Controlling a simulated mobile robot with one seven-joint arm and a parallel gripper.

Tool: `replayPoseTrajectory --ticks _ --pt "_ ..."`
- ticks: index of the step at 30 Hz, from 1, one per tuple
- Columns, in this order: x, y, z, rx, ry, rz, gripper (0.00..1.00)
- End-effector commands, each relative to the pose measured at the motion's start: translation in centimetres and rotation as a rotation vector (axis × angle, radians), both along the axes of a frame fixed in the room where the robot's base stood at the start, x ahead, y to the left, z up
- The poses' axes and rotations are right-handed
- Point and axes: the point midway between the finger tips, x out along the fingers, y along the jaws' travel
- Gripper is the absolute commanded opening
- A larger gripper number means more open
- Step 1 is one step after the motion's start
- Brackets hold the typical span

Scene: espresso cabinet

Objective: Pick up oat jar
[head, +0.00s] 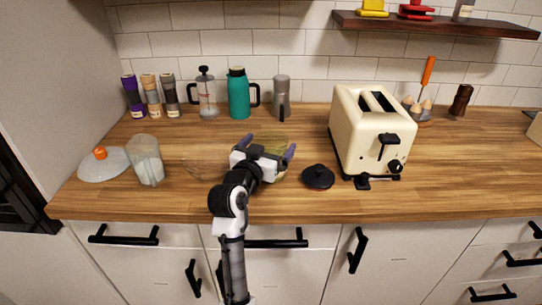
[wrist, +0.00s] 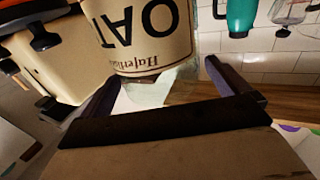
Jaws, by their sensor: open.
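The oat jar (head: 268,139) stands on the wooden counter, mostly hidden behind my gripper (head: 265,150) in the head view. In the wrist view the oat jar (wrist: 143,35) shows a beige label with upside-down "OAT" lettering and a clear glass end. My gripper also shows in the wrist view (wrist: 160,75), with its two dark fingers apart on either side of the jar's glass end. The gripper is open and not closed on the jar. I cannot tell whether a finger touches it.
A cream toaster (head: 362,135) and a black round lid (head: 318,177) are to the right. A clear canister (head: 146,160) and a glass lid with orange knob (head: 103,163) are left. A teal flask (head: 239,95), French press (head: 206,95) and grey grinder (head: 281,97) stand behind.

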Motion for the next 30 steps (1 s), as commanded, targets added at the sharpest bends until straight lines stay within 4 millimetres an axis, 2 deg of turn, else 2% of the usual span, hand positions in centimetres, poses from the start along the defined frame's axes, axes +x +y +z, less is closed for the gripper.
replayPoseTrajectory --ticks 4,12,14,27,30 --pt "1.6 -0.7 0.3 0.0 0.0 0.0 1.0" --pt "1.9 -0.8 0.1 0.001 -0.001 0.001 1.0" --pt "1.9 -0.8 0.1 0.001 -0.001 0.002 0.93" --pt "1.9 -0.7 0.1 0.0 -0.001 0.001 0.36" --pt "1.9 -0.7 0.2 0.0 -0.003 0.002 0.27"
